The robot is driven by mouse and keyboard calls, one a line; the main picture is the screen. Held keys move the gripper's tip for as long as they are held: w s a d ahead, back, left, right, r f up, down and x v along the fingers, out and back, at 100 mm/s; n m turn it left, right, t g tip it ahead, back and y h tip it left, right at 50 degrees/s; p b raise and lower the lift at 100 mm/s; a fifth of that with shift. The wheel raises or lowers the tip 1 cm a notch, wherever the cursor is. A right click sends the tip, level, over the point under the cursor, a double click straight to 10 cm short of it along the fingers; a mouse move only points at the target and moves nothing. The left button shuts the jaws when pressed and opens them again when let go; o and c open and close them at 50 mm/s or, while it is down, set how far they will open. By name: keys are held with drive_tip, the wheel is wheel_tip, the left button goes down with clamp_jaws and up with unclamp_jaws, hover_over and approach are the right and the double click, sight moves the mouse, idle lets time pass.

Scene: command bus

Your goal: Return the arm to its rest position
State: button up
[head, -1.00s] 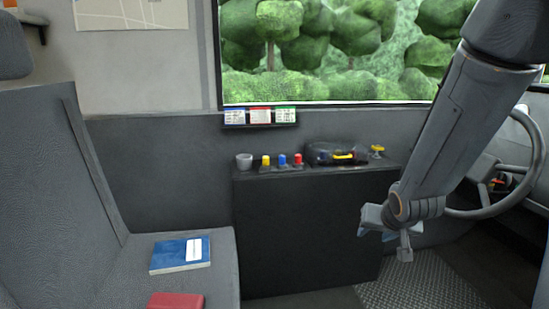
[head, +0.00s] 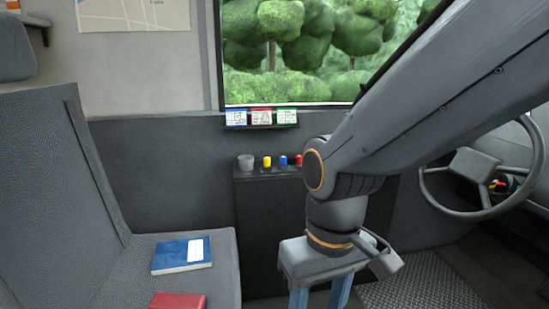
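My arm (head: 425,110) reaches in from the upper right and bends down at its wrist. My gripper (head: 319,297) hangs below it near the bottom centre, pointing down in front of the dark cabinet. Its two blue fingers stand apart with nothing visible between them. The fingertips run out of the bottom of the picture.
A dark cabinet (head: 262,225) holds a grey cup (head: 246,162) and yellow, blue and red pegs; my arm hides its right part. A blue book (head: 182,256) and a red book (head: 178,301) lie on the seat (head: 222,262). A steering wheel (head: 482,170) is at right.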

drive_tip(key=d+r+m+p, duration=0.4)
drive_tip(key=d+r+p, duration=0.8)
drive_tip(key=p, duration=0.9)
wheel_tip(320, 180, up, 4)
drive_tip(key=shift+s+d+f+h+p, duration=0.25)
drive_tip(key=shift+s+d+h+p, duration=0.05)
drive_tip(key=shift+d, duration=0.05)
drive_tip(key=shift+c, duration=0.4)
